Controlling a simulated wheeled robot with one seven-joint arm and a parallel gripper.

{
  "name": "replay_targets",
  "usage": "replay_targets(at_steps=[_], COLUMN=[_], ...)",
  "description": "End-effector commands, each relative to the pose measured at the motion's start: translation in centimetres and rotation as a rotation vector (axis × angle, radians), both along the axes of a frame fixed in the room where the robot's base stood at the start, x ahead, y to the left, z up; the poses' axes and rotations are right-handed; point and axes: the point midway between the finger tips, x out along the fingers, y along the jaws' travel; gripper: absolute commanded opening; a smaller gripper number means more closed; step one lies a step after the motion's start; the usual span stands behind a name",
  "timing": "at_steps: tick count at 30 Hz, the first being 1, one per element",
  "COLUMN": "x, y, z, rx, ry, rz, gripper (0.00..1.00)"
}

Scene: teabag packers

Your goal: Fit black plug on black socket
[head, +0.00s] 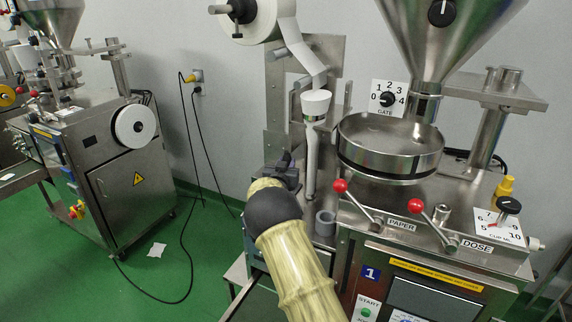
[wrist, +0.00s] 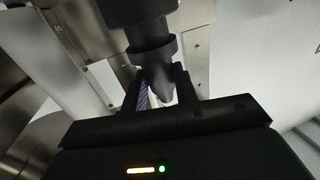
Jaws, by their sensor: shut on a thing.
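My gripper (wrist: 158,92) is shut on the tapered end of a black plug (wrist: 150,35), whose wider collared body extends toward the top of the wrist view. In the head view my gripper (head: 287,168) is a small dark shape beside the steel teabag machine, left of the white funnel tube, and the plug cannot be made out there. A wall outlet (head: 198,76) on the grey wall, further left, has a yellow plug (head: 188,78) and a black fitting (head: 198,90) with black cables hanging down. I cannot tell which part is the black socket.
The steel machine (head: 400,250) with red-knobbed levers (head: 340,186) and a round pan (head: 390,150) stands at the right. A white funnel (head: 316,102) is close to my gripper. A second machine (head: 110,160) stands at the left. Green floor lies between, crossed by a cable.

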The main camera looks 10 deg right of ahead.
Motion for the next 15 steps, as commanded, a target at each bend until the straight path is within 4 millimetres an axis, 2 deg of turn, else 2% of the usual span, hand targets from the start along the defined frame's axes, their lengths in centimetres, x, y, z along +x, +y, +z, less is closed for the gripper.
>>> replay_targets(at_steps=[15], x=[0.01], y=[-0.01], z=[-1.09], rx=[0.0], ry=[-0.001], rz=[0.0], gripper=[0.04])
